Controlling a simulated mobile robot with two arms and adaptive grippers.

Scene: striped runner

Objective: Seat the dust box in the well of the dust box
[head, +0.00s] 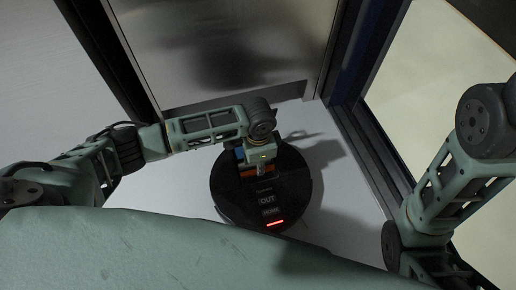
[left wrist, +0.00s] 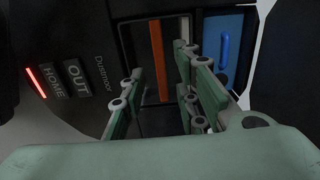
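The round black robot vacuum (head: 224,190) stands on the pale floor, with OUT and HOME buttons and a lit red bar. In the left wrist view its top (left wrist: 80,40) shows a dark rectangular area, seemingly the well, with an orange strip (left wrist: 157,60). A blue part with a raised handle (left wrist: 222,48) lies beyond it at the vacuum's far edge; I cannot tell whether this is the dust box. My left gripper (left wrist: 158,62) is over the dark area, its green fingers apart with nothing clearly between them. My right gripper is out of view; only its arm shows.
A metal panel (head: 220,45) stands close behind the vacuum. A dark frame (head: 370,150) rises on the right, with a pale surface beyond it. Bare floor (head: 340,205) lies to the vacuum's right.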

